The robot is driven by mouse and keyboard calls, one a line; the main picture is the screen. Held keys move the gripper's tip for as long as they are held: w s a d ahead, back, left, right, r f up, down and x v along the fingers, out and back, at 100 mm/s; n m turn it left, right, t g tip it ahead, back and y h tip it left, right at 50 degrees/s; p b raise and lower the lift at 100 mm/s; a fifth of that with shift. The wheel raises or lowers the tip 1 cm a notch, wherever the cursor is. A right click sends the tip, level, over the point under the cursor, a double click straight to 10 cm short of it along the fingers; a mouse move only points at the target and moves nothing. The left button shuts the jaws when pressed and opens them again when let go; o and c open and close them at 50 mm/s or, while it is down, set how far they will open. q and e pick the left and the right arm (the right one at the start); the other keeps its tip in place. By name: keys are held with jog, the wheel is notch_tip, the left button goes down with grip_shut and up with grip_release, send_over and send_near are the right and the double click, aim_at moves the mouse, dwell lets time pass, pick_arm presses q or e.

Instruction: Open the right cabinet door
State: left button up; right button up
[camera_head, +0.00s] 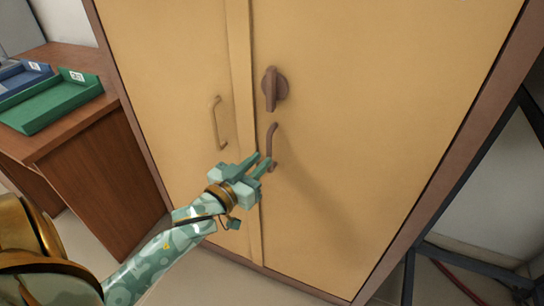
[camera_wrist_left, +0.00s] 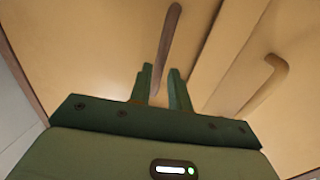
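The right cabinet door (camera_head: 370,120) is tan and looks closed. Its dark, bar-shaped handle (camera_head: 272,143) stands upright near the door's left edge, below a brown rotary latch (camera_head: 275,88). My left gripper (camera_head: 264,159) is at the lower part of this handle. In the left wrist view, the handle (camera_wrist_left: 171,35) runs down between the two fingertips of my left gripper (camera_wrist_left: 161,74). The fingers are apart, with a narrow gap beside the bar, so the gripper looks open around it. Whether a finger touches the bar is unclear. My right gripper is not in view.
The left cabinet door (camera_head: 180,80) has a lighter handle (camera_head: 217,123), which also shows in the left wrist view (camera_wrist_left: 268,85). A wooden desk (camera_head: 95,160) with a green tray (camera_head: 55,103) and a blue tray (camera_head: 22,76) stands left. A dark metal frame (camera_head: 450,190) stands right.

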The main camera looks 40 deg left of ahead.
aim_at(267, 155)
pick_arm(q)
jog(key=w+b, duration=0.1)
jog(key=w, duration=0.3)
jog(key=shift+w+a, duration=0.1)
jog(key=shift+w, duration=0.25)
grip_shut()
